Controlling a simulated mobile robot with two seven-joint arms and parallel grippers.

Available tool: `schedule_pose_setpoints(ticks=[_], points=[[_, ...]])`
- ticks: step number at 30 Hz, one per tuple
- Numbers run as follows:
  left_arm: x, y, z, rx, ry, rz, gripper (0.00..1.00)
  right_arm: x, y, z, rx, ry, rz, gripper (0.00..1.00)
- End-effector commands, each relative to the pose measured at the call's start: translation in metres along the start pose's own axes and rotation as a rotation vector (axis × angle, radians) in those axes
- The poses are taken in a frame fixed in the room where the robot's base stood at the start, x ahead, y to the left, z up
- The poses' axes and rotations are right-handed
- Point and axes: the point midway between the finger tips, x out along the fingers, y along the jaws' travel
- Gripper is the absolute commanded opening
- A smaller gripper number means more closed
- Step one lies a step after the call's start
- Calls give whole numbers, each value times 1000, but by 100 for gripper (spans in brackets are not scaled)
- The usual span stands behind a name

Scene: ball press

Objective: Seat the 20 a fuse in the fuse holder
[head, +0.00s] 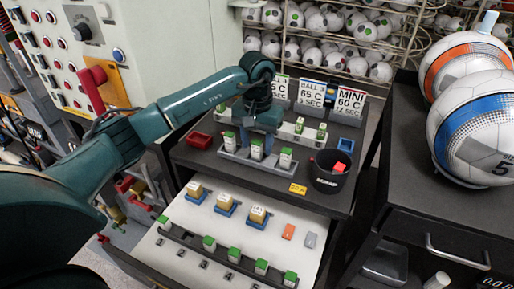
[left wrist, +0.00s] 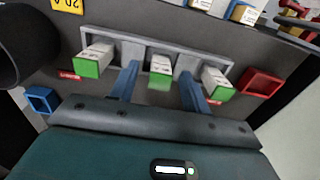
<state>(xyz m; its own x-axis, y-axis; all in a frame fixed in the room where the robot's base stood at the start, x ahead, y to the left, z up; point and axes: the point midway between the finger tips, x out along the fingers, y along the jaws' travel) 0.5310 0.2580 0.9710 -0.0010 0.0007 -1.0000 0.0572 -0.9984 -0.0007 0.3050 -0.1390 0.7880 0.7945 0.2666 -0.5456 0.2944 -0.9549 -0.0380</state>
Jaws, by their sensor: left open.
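A grey rack (head: 228,158) on the dark bench holds several upright white blocks with green tops; its middle block (head: 257,149) also shows in the left wrist view (left wrist: 160,70). My left gripper (head: 262,130) is over the rack. In the left wrist view its two blue fingers (left wrist: 158,85) are open, one on each side of the middle block, with gaps showing. A yellow 20 A label (head: 298,188) lies near the bench front. I cannot tell which piece is the 20 A fuse or which part is its holder. My right gripper is out of view.
A black bin (head: 331,182) with a red piece inside stands at right. Red (head: 199,140) and blue (head: 348,146) trays flank the rack. The open drawer (head: 180,212) below holds tan blocks on blue bases, a green-topped row, an orange piece (head: 288,231) and a grey one (head: 310,240).

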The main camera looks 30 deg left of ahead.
Motion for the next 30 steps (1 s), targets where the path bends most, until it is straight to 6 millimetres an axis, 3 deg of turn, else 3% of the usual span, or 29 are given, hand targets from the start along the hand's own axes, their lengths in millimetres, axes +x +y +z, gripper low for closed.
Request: schedule_pose_setpoints(ticks=[8, 25, 30], points=[[5, 0, 0, 0, 1, 1, 47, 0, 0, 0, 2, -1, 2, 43], [4, 0, 0, 0, 1, 1, 1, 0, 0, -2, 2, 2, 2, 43], [4, 0, 0, 0, 1, 1, 0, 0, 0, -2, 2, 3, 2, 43]])
